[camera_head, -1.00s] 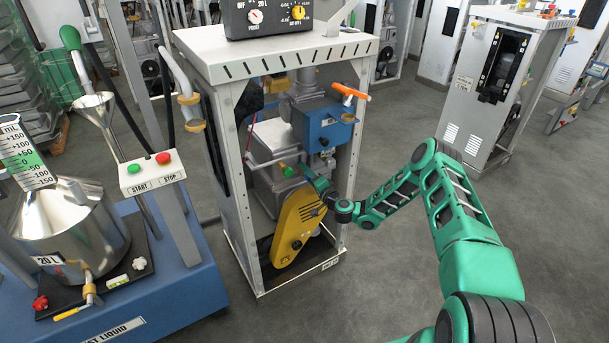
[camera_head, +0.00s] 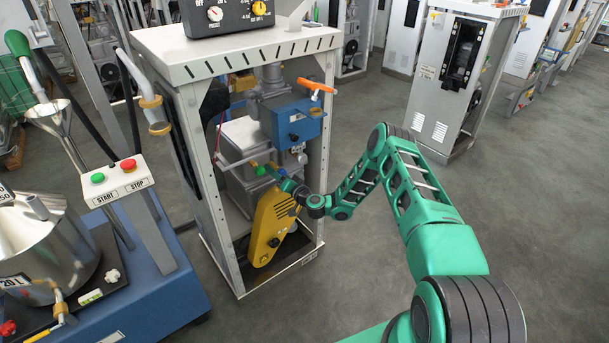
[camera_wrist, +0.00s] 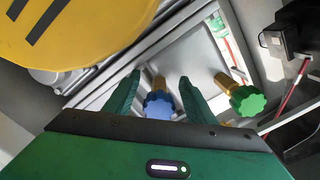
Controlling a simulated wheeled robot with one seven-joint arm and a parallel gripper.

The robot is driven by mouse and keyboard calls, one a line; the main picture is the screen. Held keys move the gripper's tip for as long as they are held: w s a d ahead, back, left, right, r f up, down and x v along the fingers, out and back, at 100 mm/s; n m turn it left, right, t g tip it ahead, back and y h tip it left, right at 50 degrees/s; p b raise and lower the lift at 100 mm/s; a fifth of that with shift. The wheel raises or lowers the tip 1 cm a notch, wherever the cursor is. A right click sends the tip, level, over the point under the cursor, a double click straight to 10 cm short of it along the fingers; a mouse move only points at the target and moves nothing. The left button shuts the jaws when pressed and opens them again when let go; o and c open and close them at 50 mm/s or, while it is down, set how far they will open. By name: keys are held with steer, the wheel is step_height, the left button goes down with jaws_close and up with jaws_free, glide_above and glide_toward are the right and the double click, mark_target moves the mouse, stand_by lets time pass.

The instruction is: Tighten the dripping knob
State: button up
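In the wrist view a blue knob (camera_wrist: 158,105) on a brass stem sits between the two green fingers of my gripper (camera_wrist: 158,100). The fingers are apart, one on each side of the knob, with slim gaps visible. A green knob (camera_wrist: 247,100) on its own brass stem is to the right, outside the fingers. In the head view my gripper (camera_head: 290,186) reaches into the open dispenser frame (camera_head: 184,150), beside the green knob (camera_head: 261,170). I see no clear drip on either knob.
A yellow cover (camera_head: 270,228) is just below my gripper; it fills the upper left of the wrist view (camera_wrist: 75,25). A blue box (camera_head: 292,122) with an orange handle (camera_head: 316,86) is above. A start-stop panel (camera_head: 117,181) stands left.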

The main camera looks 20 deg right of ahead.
steer(key=s+d+n, duration=0.4)
steer(key=s+n, duration=0.3)
steer(key=s, duration=0.3)
steer(key=s+a+r+n+g+y, duration=0.2)
steer(key=a+r+n+g+y, duration=0.25)
steer(key=r, duration=0.45)
steer(key=s+d+r+g+h, duration=0.2)
steer(key=s+r+g, duration=0.1)
steer(key=s, duration=0.3)
steer(key=s+d+r+n+g+h, duration=0.1)
steer(key=s+d+r+g+h, duration=0.1)
steer(key=s+r+g, duration=0.2)
steer(key=shift+s+d+r, duration=0.4)
steer(key=shift+s, duration=0.9)
steer(key=shift+n, duration=0.25)
